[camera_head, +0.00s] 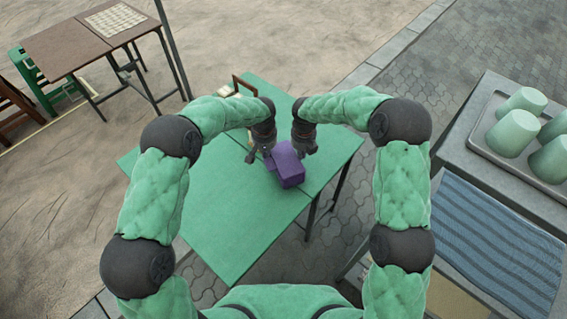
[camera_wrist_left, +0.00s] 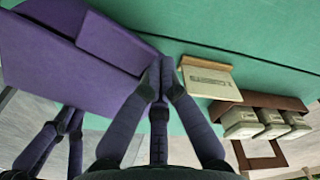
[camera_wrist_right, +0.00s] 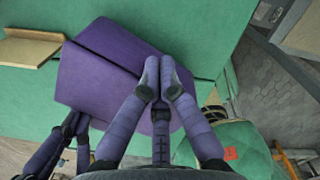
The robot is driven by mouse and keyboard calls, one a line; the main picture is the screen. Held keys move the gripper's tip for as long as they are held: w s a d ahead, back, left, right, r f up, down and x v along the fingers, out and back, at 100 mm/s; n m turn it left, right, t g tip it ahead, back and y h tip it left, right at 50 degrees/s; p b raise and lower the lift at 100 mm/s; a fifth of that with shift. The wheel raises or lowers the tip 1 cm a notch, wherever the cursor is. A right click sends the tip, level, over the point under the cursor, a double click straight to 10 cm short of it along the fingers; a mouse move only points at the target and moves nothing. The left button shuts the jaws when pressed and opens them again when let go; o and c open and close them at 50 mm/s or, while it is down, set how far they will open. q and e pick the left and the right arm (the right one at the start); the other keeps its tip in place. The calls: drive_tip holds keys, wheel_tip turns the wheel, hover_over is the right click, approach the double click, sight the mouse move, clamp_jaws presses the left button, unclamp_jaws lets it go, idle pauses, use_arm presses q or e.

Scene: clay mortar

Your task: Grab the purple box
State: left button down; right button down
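The purple box (camera_head: 290,172) rests on the green table near its right side, with a seam across its top. In the head view it lies between and slightly in front of my two grippers. The box fills the upper left of the left wrist view (camera_wrist_left: 70,62) and lies under the fingers in the right wrist view (camera_wrist_right: 110,75). I cannot tell whether any finger touches it.
The green table (camera_head: 240,230) is clear in front. A brown frame-like object (camera_head: 243,84) stands at its far edge; the left wrist view shows pale blocks (camera_wrist_left: 270,122) there and a small tan piece (camera_wrist_left: 208,78). A grey counter at right holds a tray (camera_head: 483,140) with several green cups.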

drive_tip(key=r+p, duration=0.2)
drive_tip(key=r, duration=0.1)
drive_tip(key=shift+a, duration=0.35)
